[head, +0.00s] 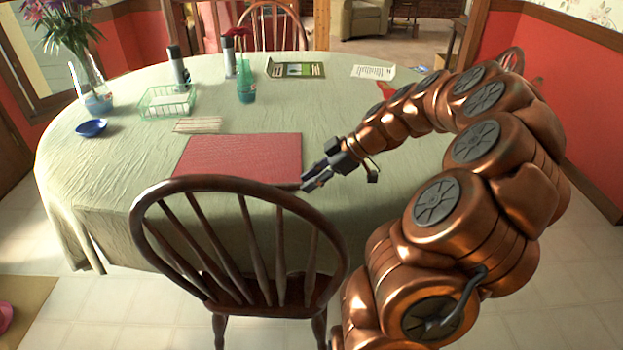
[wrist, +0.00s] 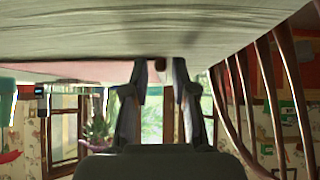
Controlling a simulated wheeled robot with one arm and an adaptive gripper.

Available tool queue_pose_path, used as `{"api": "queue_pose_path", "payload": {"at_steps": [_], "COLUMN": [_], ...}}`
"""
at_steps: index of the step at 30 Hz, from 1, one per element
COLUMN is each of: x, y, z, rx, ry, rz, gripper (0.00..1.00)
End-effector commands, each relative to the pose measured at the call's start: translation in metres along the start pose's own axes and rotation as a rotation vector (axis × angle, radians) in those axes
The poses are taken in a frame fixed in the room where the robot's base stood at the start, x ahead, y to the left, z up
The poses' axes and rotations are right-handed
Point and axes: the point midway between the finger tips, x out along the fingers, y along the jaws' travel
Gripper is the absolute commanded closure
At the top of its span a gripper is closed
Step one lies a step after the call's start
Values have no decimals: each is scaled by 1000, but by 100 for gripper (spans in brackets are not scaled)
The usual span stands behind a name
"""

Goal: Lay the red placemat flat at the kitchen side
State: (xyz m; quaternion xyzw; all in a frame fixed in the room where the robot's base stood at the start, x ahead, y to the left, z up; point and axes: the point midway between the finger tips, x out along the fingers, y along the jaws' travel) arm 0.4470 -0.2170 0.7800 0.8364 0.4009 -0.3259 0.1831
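The red placemat (head: 240,154) lies flat on the pale green tablecloth (head: 130,160), near the front edge of the table behind a dark wooden chair. My gripper (head: 309,180) is at the placemat's right side, with its fingers pointing left toward the lower right corner. In the wrist view, which is upside down, the two fingers (wrist: 158,75) stand apart with a gap between them. A pinkish strip (wrist: 85,70), likely the placemat, shows beyond the left finger. I cannot tell whether the fingers touch it.
The chair (head: 240,185) stands close in front, its back overlapping the table edge. A beaded mat (head: 199,125), a blue bowl (head: 91,128), a wire basket (head: 167,101) and a teal bottle (head: 246,82) lie beyond the placemat. The tablecloth right of centre is clear.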

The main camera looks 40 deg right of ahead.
Motion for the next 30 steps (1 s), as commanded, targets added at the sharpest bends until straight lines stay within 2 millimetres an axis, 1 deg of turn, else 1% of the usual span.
{"api": "queue_pose_path", "payload": {"at_steps": [1,3,11,14,17,27,30], "x": [0,0,-1,-5,-16,-75,-89], "y": [0,0,0,1,1,1,2], "z": [0,0,0,0,-1,-1,0], "rx": [0,0,0,0,0,-1,-1], "ry": [0,0,0,0,1,1,1], "rz": [0,0,0,2,2,5,5], "gripper": [65,61,61,61,61,61,61]}}
